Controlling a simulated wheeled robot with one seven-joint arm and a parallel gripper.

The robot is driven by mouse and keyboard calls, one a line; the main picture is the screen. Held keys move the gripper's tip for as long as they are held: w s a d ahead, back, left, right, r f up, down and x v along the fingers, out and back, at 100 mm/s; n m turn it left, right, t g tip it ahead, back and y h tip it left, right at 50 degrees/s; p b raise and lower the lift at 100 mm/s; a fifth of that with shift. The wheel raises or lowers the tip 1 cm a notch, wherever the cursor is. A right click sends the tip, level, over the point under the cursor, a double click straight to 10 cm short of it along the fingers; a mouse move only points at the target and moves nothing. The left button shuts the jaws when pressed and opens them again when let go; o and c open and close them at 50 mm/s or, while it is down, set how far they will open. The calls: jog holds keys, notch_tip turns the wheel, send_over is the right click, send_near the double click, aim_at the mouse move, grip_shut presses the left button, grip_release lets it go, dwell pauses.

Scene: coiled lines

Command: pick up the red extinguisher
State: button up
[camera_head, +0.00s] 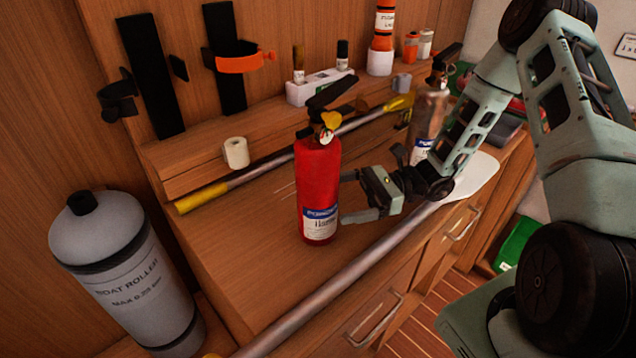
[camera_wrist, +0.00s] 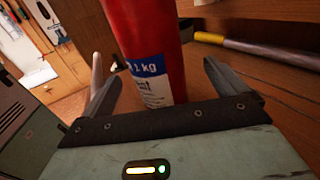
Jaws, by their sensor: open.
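The red extinguisher (camera_head: 318,185) stands upright on the wooden counter, with a black handle, a yellow tag and a white and blue label near its base. My gripper (camera_head: 345,196) reaches in from the right, low beside it. In the wrist view the red extinguisher (camera_wrist: 148,40) shows between the two fingers of my gripper (camera_wrist: 160,85), with a finger apart on each side. The gripper is open. The wrist view cuts off the extinguisher's top.
A silver-brown extinguisher (camera_head: 427,118) stands behind my gripper. A long metal pole (camera_head: 330,290) runs along the counter's front, and a yellow-ended pole (camera_head: 262,168) lies behind. A white roll (camera_head: 236,152) sits back left. A grey fender (camera_head: 125,262) stands left. Counter left of the red extinguisher is clear.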

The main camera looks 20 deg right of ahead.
aim_at(318, 202)
jog(key=a, duration=0.2)
jog(key=a+p, duration=0.1)
jog(key=a, duration=0.1)
jog(key=shift+a+r+p, duration=0.2)
jog(key=shift+a+p, duration=0.1)
jog(key=shift+a, duration=0.1)
jog(key=shift+w+a+f, duration=0.1)
jog(key=shift+w+a, duration=0.05)
jog(key=shift+a, duration=0.4)
jog(key=c, duration=1.3)
jog(key=shift+c, duration=0.4)
